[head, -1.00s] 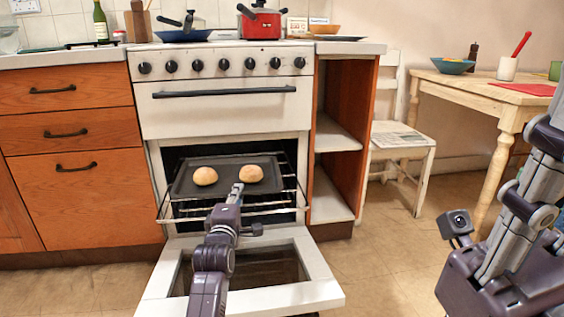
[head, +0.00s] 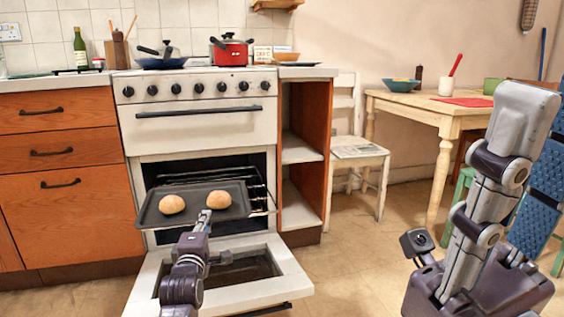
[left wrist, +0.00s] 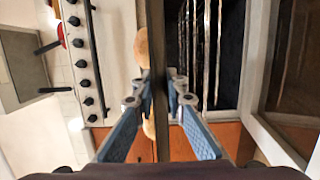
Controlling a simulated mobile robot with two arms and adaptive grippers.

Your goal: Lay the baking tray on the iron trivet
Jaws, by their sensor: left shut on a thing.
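The dark baking tray (head: 194,211) carries two round bread rolls, a left one (head: 171,205) and a right one (head: 219,199). It is roughly level at the oven mouth, above the open door. My left gripper (head: 205,216) is shut on the tray's near edge. In the left wrist view the tray (left wrist: 157,50) shows edge-on between the fingers of my left gripper (left wrist: 161,92), with part of a roll (left wrist: 142,46) beside it. My right arm is at the right, but its fingers are out of view. I cannot make out the iron trivet for certain.
The oven door (head: 285,268) hangs open below the tray; a wire rack (head: 258,184) is behind it. The hob holds a red pot (head: 231,53). A dark flat item (head: 297,64) lies on the right worktop. A chair (head: 357,150) and wooden table (head: 420,104) stand right.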

